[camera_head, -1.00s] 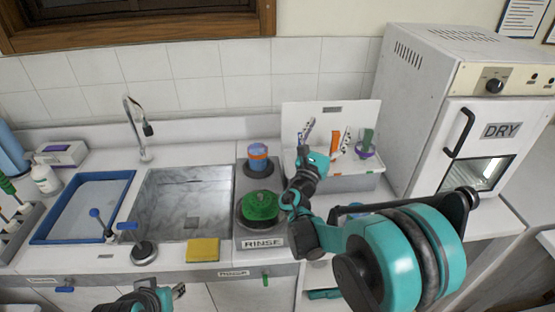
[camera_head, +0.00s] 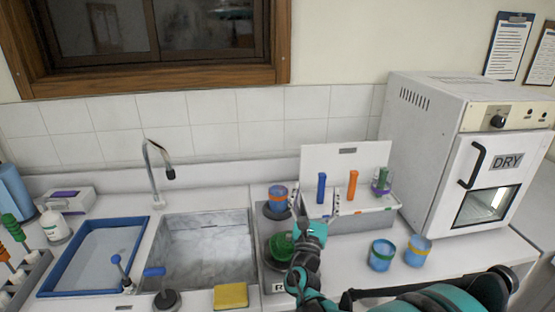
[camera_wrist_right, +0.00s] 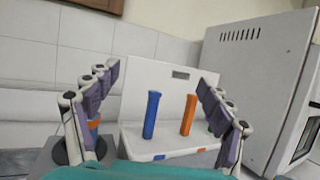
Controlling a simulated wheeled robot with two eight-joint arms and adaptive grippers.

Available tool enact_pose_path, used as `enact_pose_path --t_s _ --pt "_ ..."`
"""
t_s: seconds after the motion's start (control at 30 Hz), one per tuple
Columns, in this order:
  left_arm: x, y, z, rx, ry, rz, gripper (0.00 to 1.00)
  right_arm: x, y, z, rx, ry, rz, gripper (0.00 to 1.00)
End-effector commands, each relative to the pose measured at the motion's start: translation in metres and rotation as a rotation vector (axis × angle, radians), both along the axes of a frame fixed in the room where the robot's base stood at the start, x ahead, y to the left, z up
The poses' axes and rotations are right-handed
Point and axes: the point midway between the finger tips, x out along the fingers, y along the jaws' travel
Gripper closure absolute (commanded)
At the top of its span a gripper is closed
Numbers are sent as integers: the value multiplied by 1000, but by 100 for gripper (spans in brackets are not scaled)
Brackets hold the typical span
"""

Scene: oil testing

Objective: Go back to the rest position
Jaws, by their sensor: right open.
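My right gripper (camera_head: 312,213) is in front of the white rack (camera_head: 335,158) in the head view, its fingers towards the rack's lower left edge. In the right wrist view my right gripper (camera_wrist_right: 160,80) has its fingers spread wide with nothing between them. A blue tube (camera_wrist_right: 151,114) and an orange tube (camera_wrist_right: 188,114) stand upright in the rack beyond the fingers. A green tube (camera_head: 383,178) also stands in the rack, at its right side. My left gripper is not in view.
The dryer (camera_head: 455,150) is farther right. The sink (camera_head: 205,250), blue tray (camera_head: 95,258) and yellow sponge (camera_head: 231,296) are left.

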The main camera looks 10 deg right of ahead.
Motion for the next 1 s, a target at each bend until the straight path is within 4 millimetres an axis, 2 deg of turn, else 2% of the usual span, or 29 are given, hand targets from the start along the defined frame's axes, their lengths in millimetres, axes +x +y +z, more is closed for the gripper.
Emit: enact_pose_path --t_s 0.13,0.27,0.37,0.47,0.57,0.7,0.83,0.9,1.0 --pt "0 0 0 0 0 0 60 -16 -25 2 223 -23 -7 19" --pt "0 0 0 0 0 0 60 -49 -63 -11 653 -80 -35 19" --pt "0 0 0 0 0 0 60 -82 -83 -34 1036 -143 -85 19" --pt "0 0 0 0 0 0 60 -118 -90 -65 1410 -215 -159 19" --pt "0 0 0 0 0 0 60 -156 -80 -99 1776 -294 -259 19" --pt "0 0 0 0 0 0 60 -208 -43 -142 2250 -407 -447 19" --pt "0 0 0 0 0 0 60 -245 -1 -165 2578 -490 -633 19" --pt "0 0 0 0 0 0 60 -258 17 -172 2698 -519 -717 19" --pt "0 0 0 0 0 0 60 -270 35 -175 2803 -545 -799 19"
